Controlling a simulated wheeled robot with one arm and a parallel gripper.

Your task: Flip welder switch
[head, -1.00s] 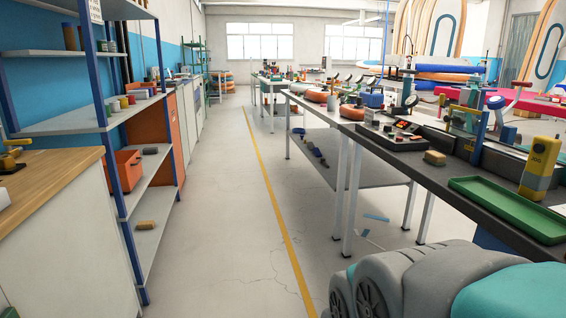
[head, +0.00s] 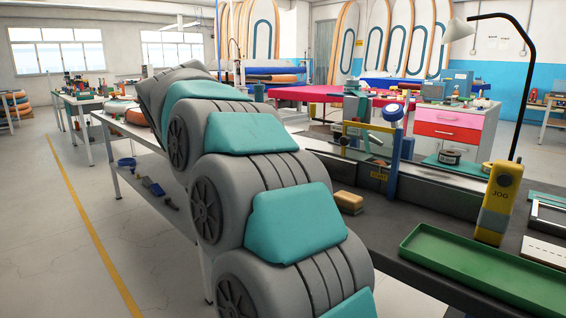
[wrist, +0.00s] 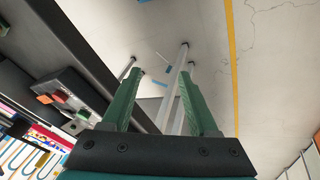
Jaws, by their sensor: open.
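My gripper (wrist: 160,78) shows in the wrist view as two green fingers, spread apart with nothing between them. A grey control box (wrist: 72,100) with red and orange parts lies on the dark bench to their left; it may carry the welder switch, but I cannot tell. The box is apart from the fingers. In the head view my arm hides that part of the bench and my fingers are not distinguishable.
A yellow JOG unit (head: 497,205), a green tray (head: 455,262) and a tan block (head: 349,202) are on the dark bench. A lamp (head: 512,85) stands behind. Open floor with a yellow line (head: 95,225) lies to the left.

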